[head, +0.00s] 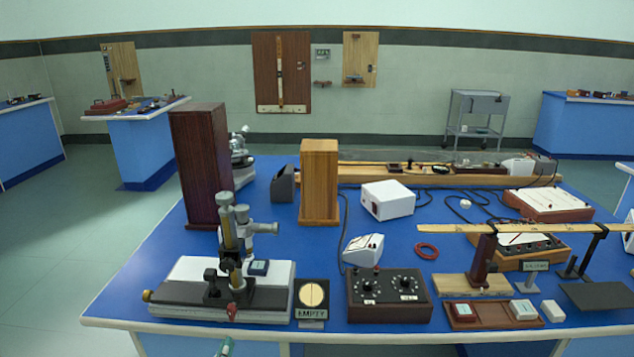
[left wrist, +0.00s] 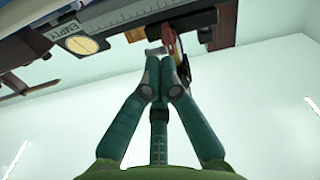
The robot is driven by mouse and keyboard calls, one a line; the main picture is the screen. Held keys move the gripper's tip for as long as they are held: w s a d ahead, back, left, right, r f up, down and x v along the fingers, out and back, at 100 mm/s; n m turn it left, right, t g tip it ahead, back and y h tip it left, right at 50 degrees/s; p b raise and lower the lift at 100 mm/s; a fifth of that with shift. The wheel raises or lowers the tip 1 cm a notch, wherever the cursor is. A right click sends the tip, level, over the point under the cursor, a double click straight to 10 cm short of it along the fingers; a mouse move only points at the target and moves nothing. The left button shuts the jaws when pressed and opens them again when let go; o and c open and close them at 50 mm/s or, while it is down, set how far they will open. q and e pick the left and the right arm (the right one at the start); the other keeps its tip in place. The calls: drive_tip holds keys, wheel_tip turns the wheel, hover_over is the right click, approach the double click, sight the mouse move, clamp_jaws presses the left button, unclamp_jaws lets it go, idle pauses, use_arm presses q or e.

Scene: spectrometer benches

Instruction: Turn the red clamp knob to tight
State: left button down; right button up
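The red clamp knob (head: 231,312) sits low on the front of a dark stand with a brass and black upright microscope (head: 235,240), at the front left of the blue bench. My left gripper (head: 226,346) shows only as a small green tip at the bottom edge, just below and in front of the knob. In the left wrist view its green fingers (left wrist: 159,62) are drawn together at the tips, with nothing clearly between them. The red knob (left wrist: 171,40) shows just beyond the fingertips; whether they touch it I cannot tell. My right gripper is not in view.
A scale dish with an "EMPTY" label (head: 312,312) stands right of the microscope, beside a black dial box (head: 390,294). A dark red tall box (head: 203,160) stands behind. The white bench edge (head: 180,330) runs along the front.

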sight(232, 311)
use_arm(q)
drive_tip(key=w+d+r+n+b, duration=0.2)
drive_tip(key=w+n, duration=0.4)
drive_tip(key=n, duration=0.9)
drive_tip(key=shift+w+d+r+n, duration=0.15)
drive_tip(key=shift+d+r+n, duration=0.05)
drive_tip(key=shift+n, duration=0.1)
drive_tip(key=shift+a+f, duration=0.25)
drive_tip(key=shift+a, duration=0.3)
idle(0.6)
drive_tip(key=shift+f+p, duration=0.1)
drive_tip(key=shift+p, duration=0.2)
